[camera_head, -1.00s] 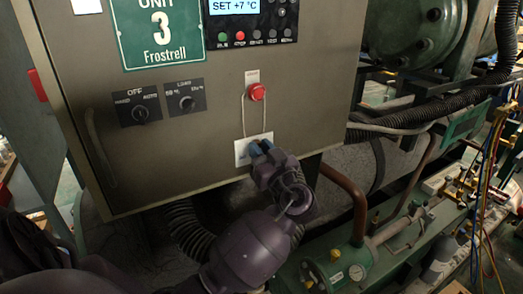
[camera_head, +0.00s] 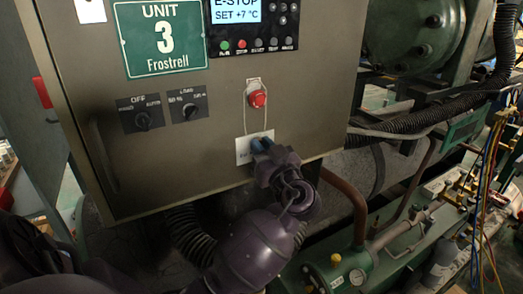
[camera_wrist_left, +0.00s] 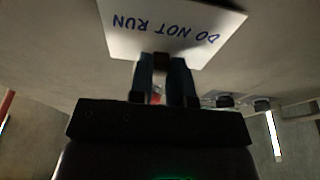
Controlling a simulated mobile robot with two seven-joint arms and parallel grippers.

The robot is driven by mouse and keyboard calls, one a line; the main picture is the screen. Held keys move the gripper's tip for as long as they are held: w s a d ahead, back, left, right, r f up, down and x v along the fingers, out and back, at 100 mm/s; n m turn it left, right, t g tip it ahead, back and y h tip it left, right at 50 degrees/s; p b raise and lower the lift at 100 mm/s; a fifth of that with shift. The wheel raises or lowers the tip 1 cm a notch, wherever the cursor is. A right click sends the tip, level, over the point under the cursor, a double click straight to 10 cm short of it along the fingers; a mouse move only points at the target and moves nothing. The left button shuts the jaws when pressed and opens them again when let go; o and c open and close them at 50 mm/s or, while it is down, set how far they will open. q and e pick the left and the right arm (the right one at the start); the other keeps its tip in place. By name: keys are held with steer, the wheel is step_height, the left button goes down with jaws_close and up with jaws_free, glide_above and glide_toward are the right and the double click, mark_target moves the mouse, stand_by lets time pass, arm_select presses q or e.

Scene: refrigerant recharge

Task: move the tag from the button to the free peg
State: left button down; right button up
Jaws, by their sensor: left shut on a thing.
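The tag (camera_head: 243,152) is a white card hanging on a thin pale loop of string (camera_head: 245,110) from the red button (camera_head: 259,98) on the cabinet front. My left gripper (camera_head: 261,145) is shut on the tag, covering its right part in the head view. In the left wrist view the tag (camera_wrist_left: 195,22) shows upside-down blue lettering, "DO NOT RUN", with the left fingertips (camera_wrist_left: 163,62) at its edge. The loop is still around the button. I cannot make out a free peg. My right gripper is not in view.
The grey cabinet (camera_head: 190,150) carries a green Unit 3 sign (camera_head: 160,40), a display (camera_head: 236,12) and two rotary knobs (camera_head: 142,120). A copper pipe (camera_head: 350,200), black hoses (camera_head: 420,122) and green machinery (camera_head: 345,268) crowd the lower right.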

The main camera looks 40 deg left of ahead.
arm_select(q)
steer(key=shift+r, duration=0.5)
steer(key=shift+d, duration=0.1)
steer(key=shift+v, duration=0.8)
steer(key=r+b+v, duration=0.1)
steer(key=v, duration=0.5)
steer(key=shift+s+d+r, duration=0.25)
steer(key=shift+d+r, duration=0.1)
steer(key=shift+d, duration=0.1)
